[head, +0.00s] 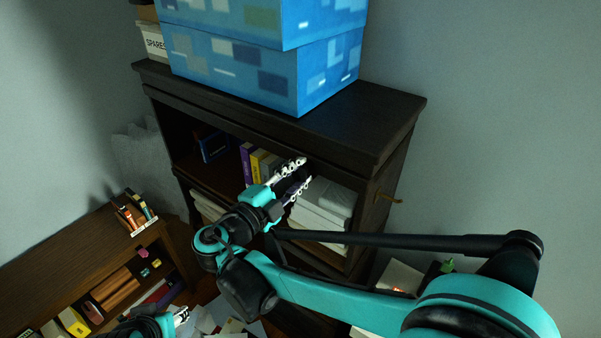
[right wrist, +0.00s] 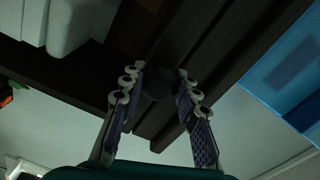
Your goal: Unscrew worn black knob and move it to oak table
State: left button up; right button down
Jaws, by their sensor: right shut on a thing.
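The black knob (right wrist: 158,82) is a dark round shape between the two fingers of my right gripper (right wrist: 160,88) in the right wrist view, against the dark wood of the cabinet. My right gripper (head: 306,172) is shut on it in front of the cabinet's open front in the head view, where the knob is hard to make out. I cannot tell whether the knob still sits on the wood. My left gripper (head: 181,315) shows only partly at the bottom edge; its jaw opening is unclear. A brown wooden unit (head: 62,262) stands at lower left; I cannot tell if it is the oak table.
The dark cabinet (head: 384,112) carries blue patterned boxes (head: 240,75) and a box marked SPARES (head: 152,42). Its shelves hold books (head: 262,165) and white paper stacks (head: 325,198). Papers lie low at the bottom.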

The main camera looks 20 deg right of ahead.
jog(key=n, duration=0.3)
jog(key=shift+n, duration=0.3)
jog(key=c, duration=1.1)
grip_release()
jog(key=shift+o, duration=0.3)
jog(key=shift+w, duration=0.1)
jog(key=shift+v, duration=1.3)
jog(key=shift+d+m, duration=0.1)
jog(key=shift+m, duration=1.5)
